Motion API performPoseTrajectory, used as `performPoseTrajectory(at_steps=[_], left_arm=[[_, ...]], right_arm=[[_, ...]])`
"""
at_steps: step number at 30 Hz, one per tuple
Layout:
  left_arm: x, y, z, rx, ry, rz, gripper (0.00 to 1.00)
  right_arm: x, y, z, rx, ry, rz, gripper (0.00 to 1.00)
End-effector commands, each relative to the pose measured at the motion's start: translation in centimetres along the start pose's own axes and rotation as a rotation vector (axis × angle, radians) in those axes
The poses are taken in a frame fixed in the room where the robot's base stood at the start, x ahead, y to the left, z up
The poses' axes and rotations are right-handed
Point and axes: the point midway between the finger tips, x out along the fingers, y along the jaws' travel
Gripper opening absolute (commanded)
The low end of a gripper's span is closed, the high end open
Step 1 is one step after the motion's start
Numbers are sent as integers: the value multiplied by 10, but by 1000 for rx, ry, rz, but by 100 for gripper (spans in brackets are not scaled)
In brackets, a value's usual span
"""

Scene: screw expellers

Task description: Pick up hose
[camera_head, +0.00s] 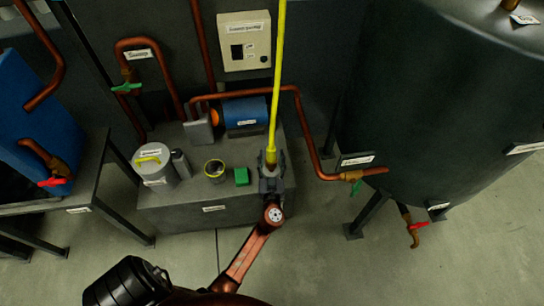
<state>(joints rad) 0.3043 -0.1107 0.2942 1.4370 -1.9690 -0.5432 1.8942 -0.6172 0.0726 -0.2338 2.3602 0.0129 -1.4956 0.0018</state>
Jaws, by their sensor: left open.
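The yellow hose (276,80) hangs nearly straight down from the top edge of the view, in front of the wall panel and the copper pipe. Its visible lower end is at my left gripper (270,162), above the right end of the grey bench. The gripper's dark fingers are open, and the hose appears to run down between them. The fingers hide the lowest part of the hose, and whether they touch it cannot be told. My right gripper is out of view.
The grey bench (175,206) carries a lidded pot (154,168), a small cup (214,170), a green block (242,176) and a blue motor (245,115). Copper pipe (308,130) bends down right of the hose. A large dark tank (430,110) stands right.

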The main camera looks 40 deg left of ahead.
Motion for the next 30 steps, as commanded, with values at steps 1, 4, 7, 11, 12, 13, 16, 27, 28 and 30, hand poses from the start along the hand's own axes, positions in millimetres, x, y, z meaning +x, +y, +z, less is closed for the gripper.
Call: performPoseTrajectory(at_steps=[1,4,7,11,12,13,16,27,28,30], left_arm=[[8,0,2,0,0,-2,49],[19,0,1,1,0,-1,49],[24,0,1,1,0,0,49],[24,0,1,2,-1,0,49],[24,0,1,2,0,0,49],[24,0,1,2,0,0,49],[24,0,1,2,0,0,43],[24,0,1,1,0,0,17],[24,0,1,1,0,0,15],[24,0,1,2,0,0,10]], right_arm=[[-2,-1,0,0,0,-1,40],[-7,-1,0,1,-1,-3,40],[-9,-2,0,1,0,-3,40],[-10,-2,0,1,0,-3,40],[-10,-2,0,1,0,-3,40],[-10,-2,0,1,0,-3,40],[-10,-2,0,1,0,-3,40],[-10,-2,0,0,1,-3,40],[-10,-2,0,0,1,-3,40],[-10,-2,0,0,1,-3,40]])
